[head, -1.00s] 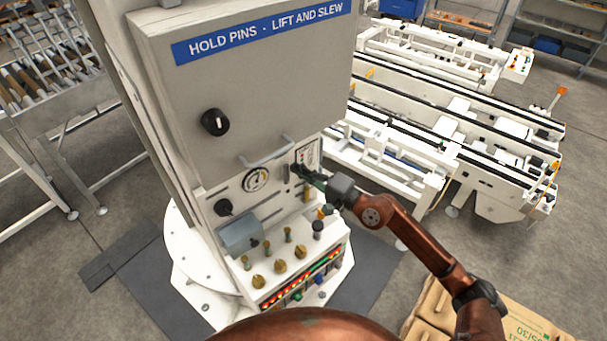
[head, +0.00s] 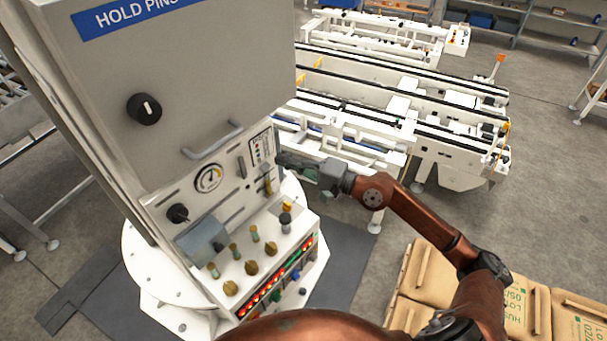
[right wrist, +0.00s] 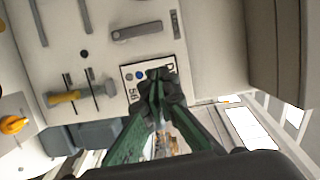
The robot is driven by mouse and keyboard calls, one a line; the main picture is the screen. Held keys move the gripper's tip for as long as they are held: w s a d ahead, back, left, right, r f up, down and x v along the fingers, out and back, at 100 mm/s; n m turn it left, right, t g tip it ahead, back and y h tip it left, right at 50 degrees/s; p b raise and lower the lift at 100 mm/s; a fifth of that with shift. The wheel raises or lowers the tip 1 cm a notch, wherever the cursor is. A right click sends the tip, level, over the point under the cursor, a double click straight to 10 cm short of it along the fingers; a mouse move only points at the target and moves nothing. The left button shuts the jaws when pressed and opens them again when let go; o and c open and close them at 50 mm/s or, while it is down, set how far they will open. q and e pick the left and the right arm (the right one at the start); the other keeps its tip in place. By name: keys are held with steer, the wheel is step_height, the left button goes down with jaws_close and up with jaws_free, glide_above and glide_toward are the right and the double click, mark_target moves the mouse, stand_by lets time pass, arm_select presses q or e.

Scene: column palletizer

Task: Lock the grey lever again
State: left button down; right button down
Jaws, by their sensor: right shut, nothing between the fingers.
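The grey lever (head: 241,166) is a short flat bar on the white front panel (head: 225,202), between the round gauge and a small printed label. It stands roughly upright along the panel. In the right wrist view the grey lever (right wrist: 136,32) lies across the top, clear of the fingers. My right gripper (head: 282,160) is shut and empty, just right of the label. In the right wrist view its fingertips (right wrist: 157,84) overlap the label; whether they touch the panel I cannot tell. My left gripper is out of view.
A yellow-handled lever (head: 268,186) sits below the label (head: 261,147). A gauge (head: 208,178), black knobs and a grey door handle (head: 212,140) are to the left. Brass knobs (head: 251,267) stand on the ledge below.

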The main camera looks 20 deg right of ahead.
steer(key=b+v, duration=0.1)
steer(key=v, duration=0.2)
steer(key=shift+s+d, duration=0.15)
stand_by(0.4)
